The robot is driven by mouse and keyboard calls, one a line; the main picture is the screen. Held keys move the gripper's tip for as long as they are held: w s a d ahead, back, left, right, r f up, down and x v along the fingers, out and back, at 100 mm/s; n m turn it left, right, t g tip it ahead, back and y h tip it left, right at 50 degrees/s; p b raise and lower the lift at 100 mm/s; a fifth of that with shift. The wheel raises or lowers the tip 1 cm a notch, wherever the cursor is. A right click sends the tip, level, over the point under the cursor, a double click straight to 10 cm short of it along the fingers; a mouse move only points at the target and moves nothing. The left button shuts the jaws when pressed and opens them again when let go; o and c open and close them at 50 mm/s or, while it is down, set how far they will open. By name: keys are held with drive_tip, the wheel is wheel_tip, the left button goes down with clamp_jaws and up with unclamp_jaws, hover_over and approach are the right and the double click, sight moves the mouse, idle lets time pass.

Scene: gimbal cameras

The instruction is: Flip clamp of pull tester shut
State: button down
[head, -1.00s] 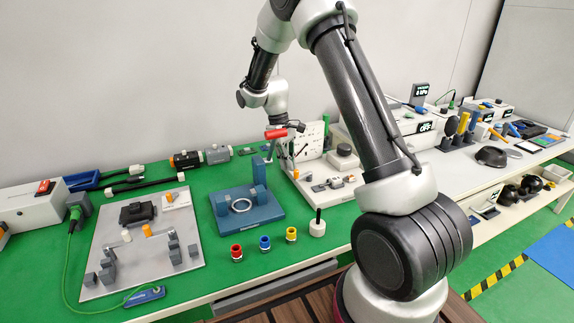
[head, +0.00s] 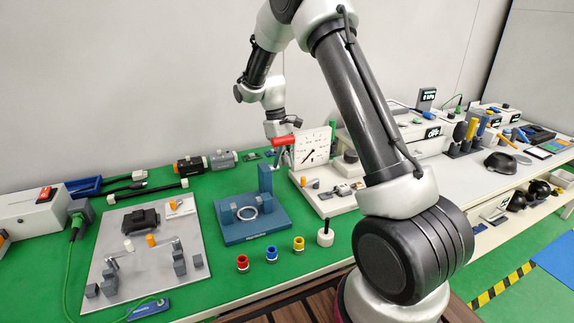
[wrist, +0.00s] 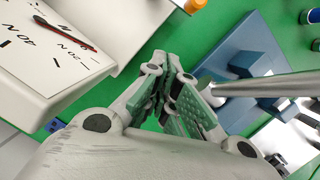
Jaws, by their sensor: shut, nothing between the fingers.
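The pull tester (head: 334,201) is a pale base with a white dial plate (head: 315,147) marked in newtons. Its dial (wrist: 62,45) fills the upper left of the wrist view, with a dark red needle. My gripper (wrist: 170,65) is shut and empty, above the bench between the tester and the blue fixture. A red cylindrical grip (head: 284,141) shows at my gripper in the head view; what it joins is unclear. A grey metal rod (wrist: 265,84) passes just right of my fingers in the wrist view, with a visible gap. The clamp's exact position is hard to make out.
The blue fixture (head: 240,238) with a ring stands left of the tester. Red (head: 242,263), blue (head: 271,254) and yellow (head: 299,245) connectors stand in front. A grey board (head: 135,270) lies farther left.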

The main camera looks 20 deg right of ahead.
drive_tip(key=v, duration=0.7)
drive_tip(key=shift+w+r, duration=0.15)
drive_tip(key=shift+r, duration=0.25)
